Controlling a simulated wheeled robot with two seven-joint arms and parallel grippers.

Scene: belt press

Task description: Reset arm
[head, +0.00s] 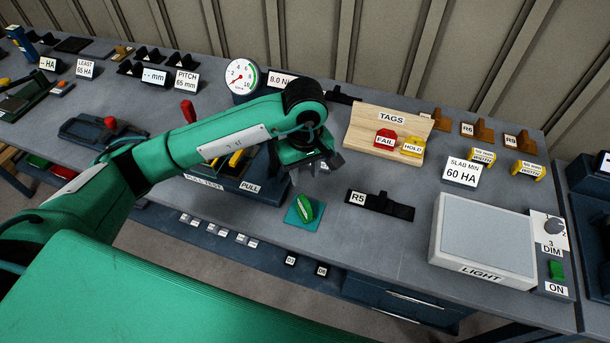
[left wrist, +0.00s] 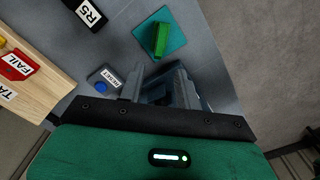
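My left arm reaches across the bench in the head view. Its gripper (head: 322,163) hangs over the bench top, just behind a green rocker-like piece (head: 306,209) on a teal plate. In the left wrist view the fingers (left wrist: 172,86) point toward the bench near the same green piece (left wrist: 160,39). A blue button (left wrist: 97,88) with a RESET label lies beside the fingers in the left wrist view. My right gripper is not in view.
A wooden TAGS stand (head: 385,135) with red FAIL and yellow HOLD tags is close right of the gripper. A black R5 holder (head: 380,204) and a LIGHT box (head: 487,236) stand further right. A dial gauge (head: 241,77) stands behind the arm.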

